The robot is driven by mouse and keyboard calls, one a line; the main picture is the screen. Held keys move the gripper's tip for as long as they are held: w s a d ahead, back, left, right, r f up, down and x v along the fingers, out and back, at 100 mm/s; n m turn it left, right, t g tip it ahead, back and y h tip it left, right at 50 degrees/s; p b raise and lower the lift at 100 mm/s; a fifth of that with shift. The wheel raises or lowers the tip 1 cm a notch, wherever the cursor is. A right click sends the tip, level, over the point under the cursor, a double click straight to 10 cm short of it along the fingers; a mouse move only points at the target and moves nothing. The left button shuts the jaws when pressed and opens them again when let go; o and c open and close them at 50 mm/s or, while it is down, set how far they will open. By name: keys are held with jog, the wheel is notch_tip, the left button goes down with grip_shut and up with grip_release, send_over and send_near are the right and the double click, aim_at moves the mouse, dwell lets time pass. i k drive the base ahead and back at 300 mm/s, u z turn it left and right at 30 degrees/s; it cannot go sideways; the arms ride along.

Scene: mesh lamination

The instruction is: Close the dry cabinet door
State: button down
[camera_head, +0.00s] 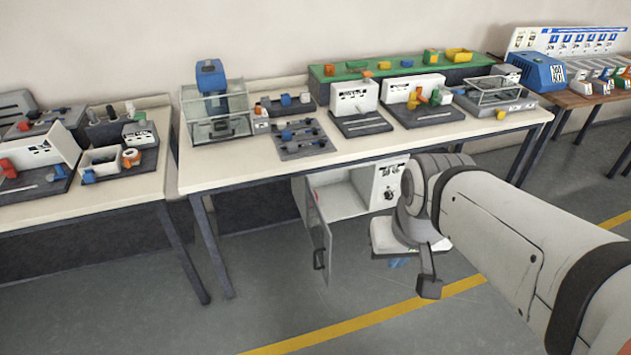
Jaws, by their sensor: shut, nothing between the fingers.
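The dry cabinet (342,197) stands on the floor under the middle table, with a white inside and a white panel with dark markings and a knob on its right. Its door (318,238) is open, swung out toward me from the left side of the opening. The door is seen nearly edge-on, with a dark handle on its outer part. My gripper (430,288) is shut and empty, in front of and to the right of the cabinet, apart from the door. My arm hides part of the cabinet's right side.
The middle table (240,164) carries several devices and fixtures above the cabinet, and its dark leg (211,245) stands left of the door. A left table (90,208) and a wooden right table (577,99) flank it. The grey floor (270,310) left of my gripper is clear, with a yellow line.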

aim_at(325, 268)
jog(key=u, duration=0.05)
jog(key=i, duration=1)
jog(key=z, duration=0.05)
